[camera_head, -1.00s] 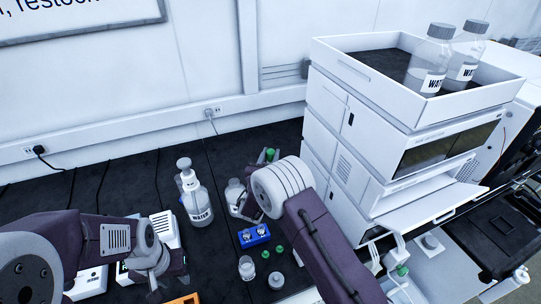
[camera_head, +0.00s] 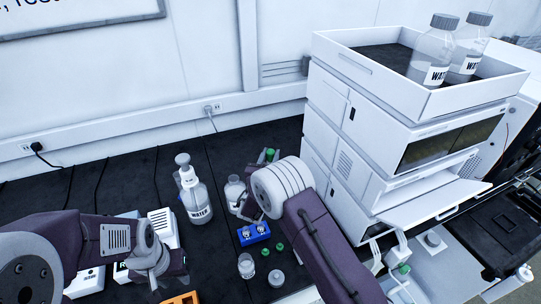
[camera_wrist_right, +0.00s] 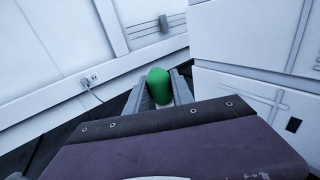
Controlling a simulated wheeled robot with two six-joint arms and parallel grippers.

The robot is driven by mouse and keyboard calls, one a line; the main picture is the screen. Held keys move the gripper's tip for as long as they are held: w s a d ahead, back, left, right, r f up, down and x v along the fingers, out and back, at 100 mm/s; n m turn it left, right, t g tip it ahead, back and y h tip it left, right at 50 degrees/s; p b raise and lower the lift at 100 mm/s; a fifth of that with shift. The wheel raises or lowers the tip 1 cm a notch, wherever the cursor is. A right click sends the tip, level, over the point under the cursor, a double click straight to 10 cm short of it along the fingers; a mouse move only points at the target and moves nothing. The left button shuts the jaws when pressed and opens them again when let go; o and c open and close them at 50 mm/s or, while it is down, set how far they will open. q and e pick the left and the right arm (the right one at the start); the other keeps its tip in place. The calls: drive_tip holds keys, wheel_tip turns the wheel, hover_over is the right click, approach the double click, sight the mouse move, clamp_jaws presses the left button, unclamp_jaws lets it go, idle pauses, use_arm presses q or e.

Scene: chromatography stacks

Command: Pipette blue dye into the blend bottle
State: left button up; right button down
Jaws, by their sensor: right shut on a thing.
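My right gripper (camera_head: 258,178) is shut on a green rounded piece (camera_head: 269,155), which also sits between its fingers in the right wrist view (camera_wrist_right: 159,85). It looks like a pipette bulb; any part below it is hidden. My left gripper (camera_head: 168,284) hangs low at the left, above an orange item (camera_head: 183,298); its jaws do not show clearly. A blue block (camera_head: 254,234) with small round openings sits right of centre. A clear bottle (camera_head: 234,192) stands just left of my right gripper. A small clear vial (camera_head: 246,267) stands in front. I cannot tell which is the blend bottle.
A WATER wash bottle (camera_head: 197,203) stands left of centre. Green caps (camera_head: 280,247) and a grey-topped piece (camera_head: 276,279) lie near the front. A white instrument stack (camera_head: 385,165) rises close to my right arm. White devices (camera_head: 160,226) stand behind my left gripper. The back of the dark mat is clear.

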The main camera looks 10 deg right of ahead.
drive_tip(key=shift+f+b, duration=3.85)
drive_tip(key=shift+f, duration=0.45)
drive_tip(key=shift+r, duration=0.1)
drive_tip(key=c, duration=1.7)
unclamp_jaws()
drive_tip(key=shift+r+p, duration=3.75)
drive_tip(key=shift+r, duration=2.45)
